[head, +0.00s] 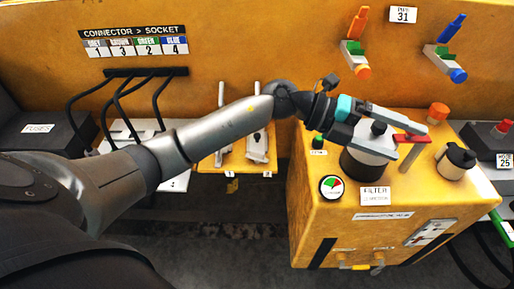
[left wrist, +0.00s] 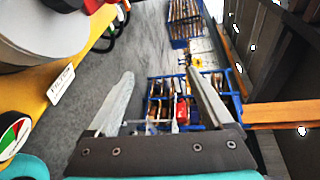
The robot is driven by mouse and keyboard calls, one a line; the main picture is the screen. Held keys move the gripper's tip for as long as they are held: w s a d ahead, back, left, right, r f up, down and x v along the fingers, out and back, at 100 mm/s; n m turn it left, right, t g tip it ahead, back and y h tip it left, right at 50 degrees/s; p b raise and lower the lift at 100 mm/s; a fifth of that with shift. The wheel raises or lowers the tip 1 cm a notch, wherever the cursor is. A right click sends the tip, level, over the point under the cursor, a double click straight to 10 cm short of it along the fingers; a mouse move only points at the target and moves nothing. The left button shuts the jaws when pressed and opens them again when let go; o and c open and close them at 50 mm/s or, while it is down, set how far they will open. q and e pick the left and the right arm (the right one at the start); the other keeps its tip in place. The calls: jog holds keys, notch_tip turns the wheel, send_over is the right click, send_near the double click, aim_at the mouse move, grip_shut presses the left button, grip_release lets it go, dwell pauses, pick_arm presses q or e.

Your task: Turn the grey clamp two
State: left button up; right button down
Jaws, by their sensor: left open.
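Two upright grey metal clamp-like parts, one on the left (head: 220,150) and one on the right (head: 258,145), stand on a yellow-edged shelf left of the yellow cabinet in the head view. I cannot tell whether either is the named clamp. My left gripper (head: 411,141) is above the cabinet top, beside the dark filter canister (head: 361,165) and near a red T-shaped handle (head: 412,138). In the left wrist view the gripper (left wrist: 160,75) has its fingers apart, with nothing between them. My right gripper is not in view.
The yellow cabinet (head: 310,220) carries a gauge (head: 332,187), an orange knob (head: 438,112) and a black-topped canister (head: 455,160). Orange (head: 358,45) and blue (head: 447,50) levers are on the back panel. A blue divided crate (left wrist: 205,82) stands lower down.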

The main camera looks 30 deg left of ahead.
pick_arm(q)
jog(key=a+f+m+g+y, duration=0.2)
jog(key=a+f+y, duration=0.3)
jog(key=a, duration=0.1)
jog(key=n+g+y, duration=0.2)
jog(key=n+y, duration=0.1)
jog(key=y, duration=0.7)
send_over(257, 151)
notch_tip(257, 151, down, 15)
jog(key=shift+r+b, duration=0.1)
jog(key=shift+b, duration=0.55)
jog(key=shift+c, duration=0.2)
grip_shut()
